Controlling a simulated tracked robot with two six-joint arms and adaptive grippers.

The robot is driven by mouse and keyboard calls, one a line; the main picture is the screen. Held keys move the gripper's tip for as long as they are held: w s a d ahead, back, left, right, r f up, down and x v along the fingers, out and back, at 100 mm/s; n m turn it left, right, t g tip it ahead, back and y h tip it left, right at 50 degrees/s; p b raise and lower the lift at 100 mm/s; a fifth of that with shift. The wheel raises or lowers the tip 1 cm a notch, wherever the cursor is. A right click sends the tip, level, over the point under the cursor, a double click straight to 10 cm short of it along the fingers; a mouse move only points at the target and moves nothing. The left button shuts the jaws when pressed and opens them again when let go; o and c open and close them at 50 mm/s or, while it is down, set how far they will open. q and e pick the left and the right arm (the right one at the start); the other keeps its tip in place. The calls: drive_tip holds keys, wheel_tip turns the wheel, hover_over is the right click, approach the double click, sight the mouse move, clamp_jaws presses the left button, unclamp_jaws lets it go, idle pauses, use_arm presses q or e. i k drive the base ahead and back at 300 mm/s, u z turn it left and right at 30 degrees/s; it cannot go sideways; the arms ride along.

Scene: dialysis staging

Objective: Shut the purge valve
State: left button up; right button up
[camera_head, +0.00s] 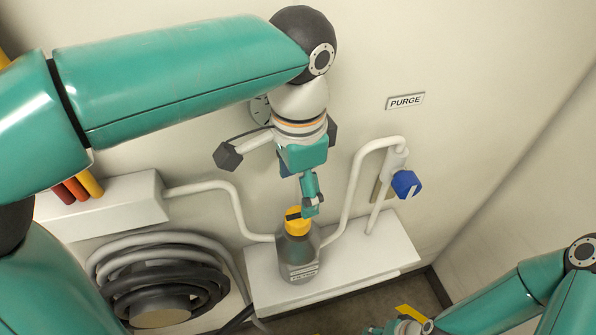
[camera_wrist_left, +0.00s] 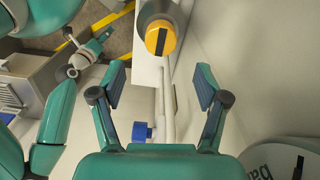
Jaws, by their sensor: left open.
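A blue valve handle (camera_head: 405,184) sits on a white pipe below the PURGE sign (camera_head: 405,101), right of the middle in the head view. It also shows as a blue block (camera_wrist_left: 141,132) in the left wrist view, low between my fingers. My left gripper (camera_head: 311,203) is apart from it, to its left, close to the yellow cap (camera_head: 296,222) of a grey canister. In the left wrist view my left gripper (camera_wrist_left: 160,82) is open and empty, with the yellow cap (camera_wrist_left: 160,38) and its black bar beyond the fingertips. My right gripper (camera_head: 398,326) is partly cut off at the bottom edge.
The grey canister (camera_head: 298,257) joins white pipes on both sides, above a white ledge (camera_head: 355,262). A coiled hose (camera_head: 150,275) hangs at lower left. A gauge (camera_wrist_left: 283,158) is close at lower right in the left wrist view. The wall around the blue handle is clear.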

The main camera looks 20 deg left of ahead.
sight(406, 185)
drive_tip(key=k, duration=1)
